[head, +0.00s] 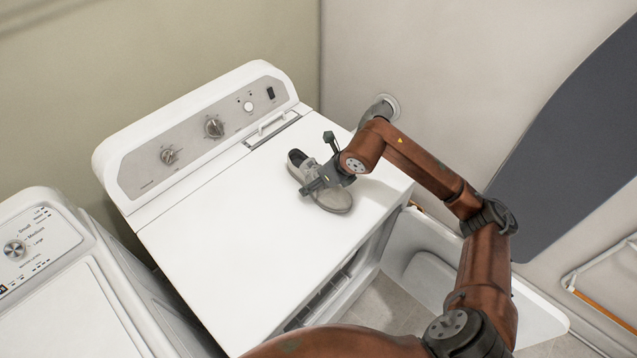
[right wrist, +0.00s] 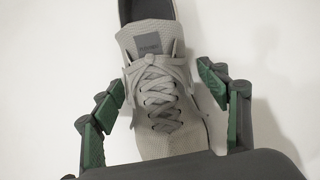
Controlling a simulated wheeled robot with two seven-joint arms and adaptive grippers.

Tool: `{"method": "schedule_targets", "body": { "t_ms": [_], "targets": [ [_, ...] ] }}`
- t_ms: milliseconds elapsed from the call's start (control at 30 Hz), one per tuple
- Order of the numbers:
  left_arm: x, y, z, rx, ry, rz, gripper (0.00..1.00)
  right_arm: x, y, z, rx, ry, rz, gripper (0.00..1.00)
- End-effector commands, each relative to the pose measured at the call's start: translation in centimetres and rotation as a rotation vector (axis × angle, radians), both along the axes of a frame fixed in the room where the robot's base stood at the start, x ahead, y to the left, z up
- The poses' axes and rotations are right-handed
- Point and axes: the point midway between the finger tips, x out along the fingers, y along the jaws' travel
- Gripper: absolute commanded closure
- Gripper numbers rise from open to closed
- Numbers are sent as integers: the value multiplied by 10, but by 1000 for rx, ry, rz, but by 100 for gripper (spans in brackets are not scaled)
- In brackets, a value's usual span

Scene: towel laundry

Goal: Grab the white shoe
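A light grey-white lace-up shoe (head: 335,200) sits upright on the white top of the dryer-like machine, near its right side. My right gripper (head: 322,163) is at the shoe in the head view and covers part of it. In the right wrist view the shoe (right wrist: 155,85) runs between the two green-padded fingers of my right gripper (right wrist: 163,100). The fingers are spread, one on each side of the laces. The left finger is close to the shoe's side; whether it touches is unclear. The toe is hidden by the gripper body. My left gripper is not in view.
The machine's white top (head: 220,240) is otherwise clear, with a knob panel (head: 205,130) along its back. A second machine (head: 60,270) stands at the left. A dark ironing-board-like panel (head: 570,150) is at the right wall.

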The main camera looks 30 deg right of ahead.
Motion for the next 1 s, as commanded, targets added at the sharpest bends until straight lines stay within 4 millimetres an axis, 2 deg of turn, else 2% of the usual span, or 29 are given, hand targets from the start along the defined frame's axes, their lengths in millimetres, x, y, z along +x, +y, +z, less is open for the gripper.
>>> {"method": "schedule_targets", "body": {
  "t_ms": [67, 733, 1000],
  "targets": [
    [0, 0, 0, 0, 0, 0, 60, 0, 0, 0, 0, 0, 0, 39],
    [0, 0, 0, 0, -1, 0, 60, 0, 0, 0, -1, 0, -1, 85],
    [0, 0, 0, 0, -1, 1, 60, 1, 0, 2, 0, -3, -1, 86]
  ]
}}
